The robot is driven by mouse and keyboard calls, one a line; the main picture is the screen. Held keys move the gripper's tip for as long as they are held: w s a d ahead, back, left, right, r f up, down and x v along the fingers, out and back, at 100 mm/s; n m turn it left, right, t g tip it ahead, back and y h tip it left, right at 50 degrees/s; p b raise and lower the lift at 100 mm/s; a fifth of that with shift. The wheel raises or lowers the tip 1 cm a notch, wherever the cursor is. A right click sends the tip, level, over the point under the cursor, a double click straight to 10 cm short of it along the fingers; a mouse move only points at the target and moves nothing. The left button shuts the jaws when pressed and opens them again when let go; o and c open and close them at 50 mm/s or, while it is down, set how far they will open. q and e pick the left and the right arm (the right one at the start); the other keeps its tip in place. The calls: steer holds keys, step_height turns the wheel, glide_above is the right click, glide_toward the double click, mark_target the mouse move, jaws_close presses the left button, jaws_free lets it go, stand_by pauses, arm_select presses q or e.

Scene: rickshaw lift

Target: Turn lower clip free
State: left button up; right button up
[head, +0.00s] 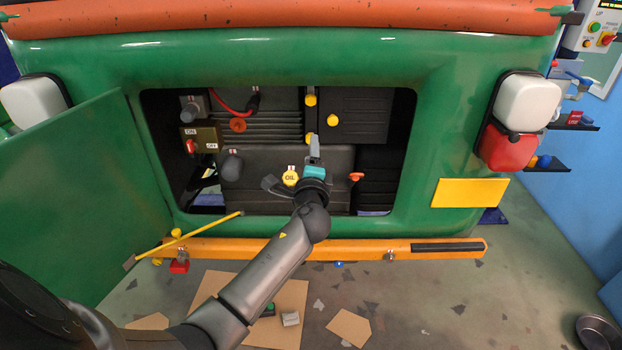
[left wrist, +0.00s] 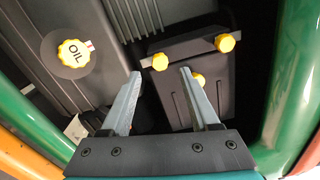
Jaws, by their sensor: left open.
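The lower clip (head: 309,137) has a yellow end and sits at the lower edge of the black ribbed box in the engine bay. In the left wrist view the lower clip (left wrist: 160,62) appears between my fingertips, seemingly just beyond them. My left gripper (head: 314,144) is open and empty, its fingers reaching up toward the clip; both fingers show in the left wrist view (left wrist: 160,74). I cannot tell whether a finger touches the clip. The upper clip (head: 311,100) sits straight above, with a yellow end too. My right gripper is not in view.
A yellow knob (head: 333,121) on the black box is close to the right of the clip. The yellow OIL cap (head: 290,178) is below. The green opening frame (head: 270,228) surrounds the bay, with an orange bumper (head: 340,248) beneath. The open green door (head: 80,190) stands left.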

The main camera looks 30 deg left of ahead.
arm_select(q)
steer(key=v, duration=1)
steer(key=shift+s+d, duration=0.15)
steer(key=shift+d, duration=0.05)
steer(key=shift+f, duration=0.1)
steer(key=s+d+f+n+g+h+b, duration=0.15)
steer(key=s+f, duration=0.25)
steer(key=f, duration=1)
steer(key=s+d+f+n+g+h+b, duration=0.1)
steer(key=s+d+f+g+h+b, duration=0.2)
steer(key=f, duration=1)
steer(key=s+d+f+n+g+h+b, duration=0.1)
steer(key=s+f+g+h+b, duration=0.3)
steer(key=f, duration=1)
steer(key=s+d+f+n+g+b, duration=0.1)
steer(key=s+f+n+g, duration=0.1)
steer(key=s+f, duration=0.5)
steer(key=s+d+f+n+g+b, duration=0.1)
steer(key=s+f, duration=0.6)
steer(key=s, duration=0.7)
steer(key=s+d+f+n+g+b, duration=0.1)
steer(key=s+d+f+n+g, duration=0.1)
steer(key=s+f+n, duration=0.3)
steer(key=s+f+g, duration=0.1)
steer(key=s+f, duration=0.2)
steer(key=s, duration=0.3)
steer(key=shift+h, duration=0.35)
